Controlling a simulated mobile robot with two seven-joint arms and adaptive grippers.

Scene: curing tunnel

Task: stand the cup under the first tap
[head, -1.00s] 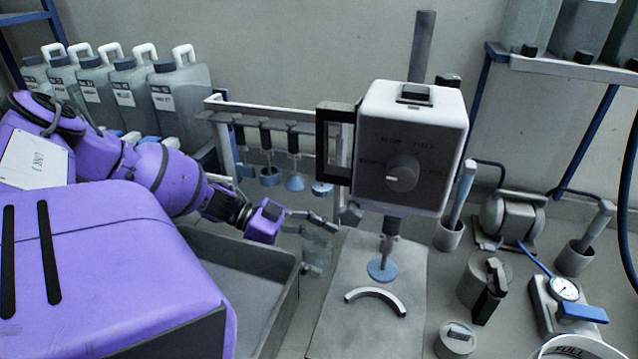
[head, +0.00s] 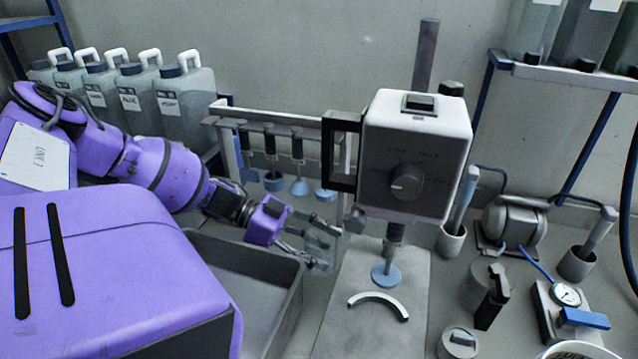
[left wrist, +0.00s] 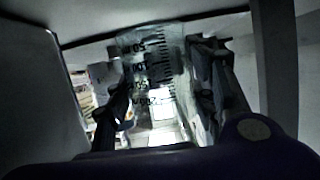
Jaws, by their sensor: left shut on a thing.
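The cup is a clear beaker (head: 322,252) with dark graduation marks, between the tray and the grey stand base in the head view. My left gripper (head: 308,243) is shut on it from the left. In the left wrist view the marked beaker wall (left wrist: 146,62) shows between the two dark fingers of the left gripper (left wrist: 165,100). I cannot tell whether its bottom touches the bench. Small dark taps, the leftmost one (head: 529,58) among them, sit at the foot of the tanks on the upper right shelf. My right gripper is not in view.
A white mixer (head: 416,150) stands on a grey base (head: 395,330) right of the beaker. A grey tray (head: 292,310) is to its left. A rack (head: 262,125) with hanging tools is behind. A gauge (head: 566,294), motor (head: 514,225) and pots crowd the right.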

